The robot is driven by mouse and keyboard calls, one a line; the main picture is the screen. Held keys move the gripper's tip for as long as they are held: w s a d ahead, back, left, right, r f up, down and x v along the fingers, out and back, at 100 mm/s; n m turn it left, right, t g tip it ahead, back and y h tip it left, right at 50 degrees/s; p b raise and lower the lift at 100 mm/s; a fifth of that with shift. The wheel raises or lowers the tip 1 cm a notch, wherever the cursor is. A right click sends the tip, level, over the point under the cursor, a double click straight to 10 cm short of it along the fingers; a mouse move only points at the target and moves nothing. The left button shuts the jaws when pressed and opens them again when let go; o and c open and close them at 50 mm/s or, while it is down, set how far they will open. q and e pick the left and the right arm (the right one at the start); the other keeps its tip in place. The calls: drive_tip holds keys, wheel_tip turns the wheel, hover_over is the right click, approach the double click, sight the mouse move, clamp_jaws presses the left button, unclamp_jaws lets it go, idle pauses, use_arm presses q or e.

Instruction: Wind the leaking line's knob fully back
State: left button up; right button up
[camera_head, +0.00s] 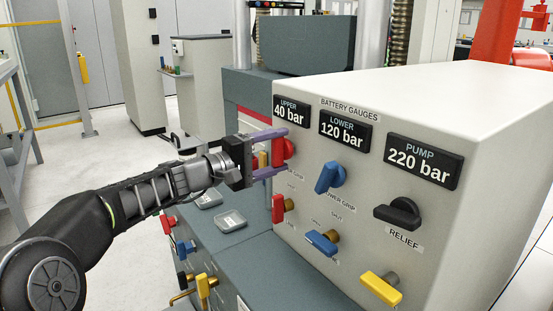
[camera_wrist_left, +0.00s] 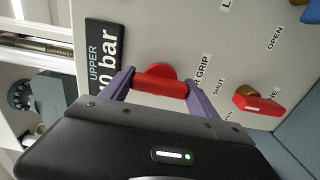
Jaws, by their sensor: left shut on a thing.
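The grey console carries three gauges: UPPER (camera_head: 289,113) reads 40 bar, LOWER (camera_head: 343,130) 120 bar and PUMP (camera_head: 421,160) 220 bar. Under UPPER, my left gripper (camera_head: 284,152) is shut on the red knob (camera_head: 278,153), a purple finger on each side of its bar. The red knob (camera_wrist_left: 160,77) shows between the fingers in the left wrist view, its round base behind the bar. A blue knob (camera_head: 329,178) is under LOWER, and a black relief knob (camera_head: 399,213) under PUMP. My right gripper is out of view.
Below the knobs are a red lever (camera_head: 279,209), a blue lever (camera_head: 321,243) and a yellow lever (camera_head: 381,288). Small trays (camera_head: 230,221) lie on the dark bench left of the console. More coloured levers line the bench front.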

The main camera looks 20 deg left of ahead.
use_arm(q)
drive_tip(key=o, duration=1.4)
drive_tip(key=shift+c, duration=0.2)
drive_tip(key=p+v, duration=0.1)
drive_tip(key=v, duration=0.7)
